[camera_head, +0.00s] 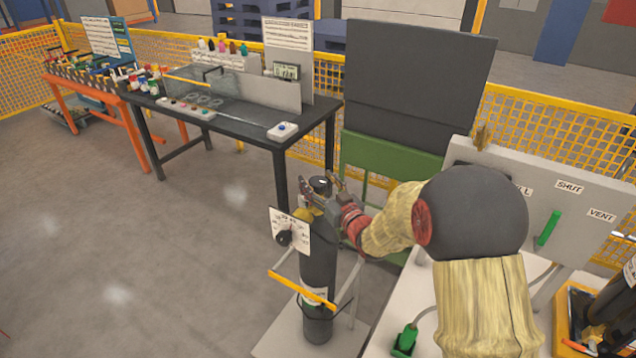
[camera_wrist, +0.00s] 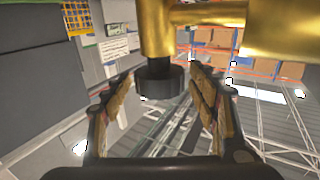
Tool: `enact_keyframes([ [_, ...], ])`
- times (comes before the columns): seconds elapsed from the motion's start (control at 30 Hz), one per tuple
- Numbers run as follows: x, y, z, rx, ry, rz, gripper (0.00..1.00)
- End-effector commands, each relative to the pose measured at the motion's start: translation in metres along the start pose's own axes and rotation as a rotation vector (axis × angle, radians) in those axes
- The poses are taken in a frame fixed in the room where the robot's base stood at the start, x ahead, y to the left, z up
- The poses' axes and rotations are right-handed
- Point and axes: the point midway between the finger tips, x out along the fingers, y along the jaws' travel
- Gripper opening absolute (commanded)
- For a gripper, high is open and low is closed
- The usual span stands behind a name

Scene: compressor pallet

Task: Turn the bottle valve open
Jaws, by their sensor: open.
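The dark gas bottle (camera_head: 319,258) stands upright on a light base. Its brass valve body (camera_wrist: 155,30) fills the top of the wrist view, with a side pipe running right. The valve's black round knob (camera_wrist: 160,84) sits between the fingers of my gripper (camera_wrist: 160,95). The fingers are open, one on each side of the knob, with visible gaps. In the head view my gripper (camera_head: 322,190) is at the top of the bottle, partly covering it.
A white dial plate (camera_head: 291,230) with a black pointer stands left of the bottle. A yellow bar (camera_head: 301,290) crosses the bottle low down. A panel with a green handle (camera_head: 547,229) is at right. A dark workbench (camera_head: 235,120) stands behind left. The left floor is clear.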

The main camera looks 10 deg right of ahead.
Motion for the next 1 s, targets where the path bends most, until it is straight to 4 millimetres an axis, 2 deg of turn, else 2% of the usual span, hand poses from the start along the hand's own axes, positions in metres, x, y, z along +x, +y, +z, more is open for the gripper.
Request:
enact_keyframes([
  [0.8,-0.0004,0.0000,0.0004,0.000,-0.001,0.000,0.15],
  [1.0,0.0003,0.0011,-0.0003,-0.002,0.001,-0.031,0.15],
])
